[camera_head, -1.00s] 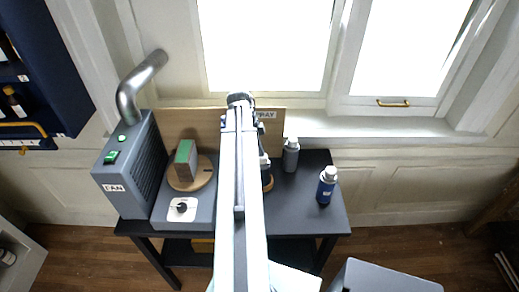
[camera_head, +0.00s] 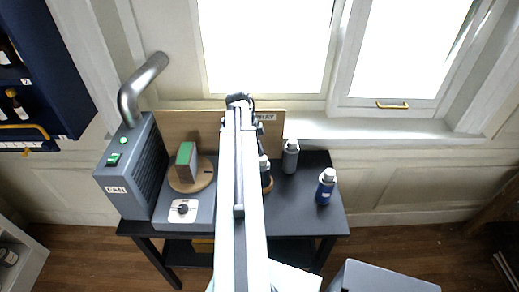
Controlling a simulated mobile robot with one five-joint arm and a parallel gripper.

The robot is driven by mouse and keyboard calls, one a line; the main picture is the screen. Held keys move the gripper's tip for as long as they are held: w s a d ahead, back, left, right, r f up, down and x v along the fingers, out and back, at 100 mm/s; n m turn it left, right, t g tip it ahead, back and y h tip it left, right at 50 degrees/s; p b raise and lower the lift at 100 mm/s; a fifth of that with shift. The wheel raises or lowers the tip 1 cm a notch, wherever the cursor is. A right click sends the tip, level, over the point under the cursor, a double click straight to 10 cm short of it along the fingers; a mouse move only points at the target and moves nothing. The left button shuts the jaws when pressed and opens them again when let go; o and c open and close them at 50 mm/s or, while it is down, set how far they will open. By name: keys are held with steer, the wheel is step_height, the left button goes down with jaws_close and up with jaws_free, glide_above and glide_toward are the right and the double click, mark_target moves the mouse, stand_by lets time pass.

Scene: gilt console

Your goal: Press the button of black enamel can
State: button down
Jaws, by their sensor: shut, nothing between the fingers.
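My gripper (camera_head: 239,100) is at the far end of my outstretched arm, in front of the upright board behind the table. It appears shut and empty, small in the picture and seen from behind. A dark can with a pale top (camera_head: 265,165) stands just right of my arm, partly hidden by it. It may be the black enamel can, but its label and button cannot be read from here. My gripper is beyond it in the picture and I see no contact. A grey can (camera_head: 291,157) and a blue can (camera_head: 326,188) stand upright further right.
The dark table (camera_head: 295,205) is clear at its front right. A grey fan unit (camera_head: 130,175) with a bent metal pipe stands at left. Beside it are a grey box with a knob (camera_head: 183,210) and a green-topped block (camera_head: 186,158) on a round wooden disc. Windows are behind.

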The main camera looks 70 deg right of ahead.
steer(key=d+p+v, duration=0.1)
steer(key=p+v, duration=0.8)
steer(key=v, duration=0.2)
steer(key=shift+s+a+r, duration=0.25)
steer(key=shift+a, duration=0.05)
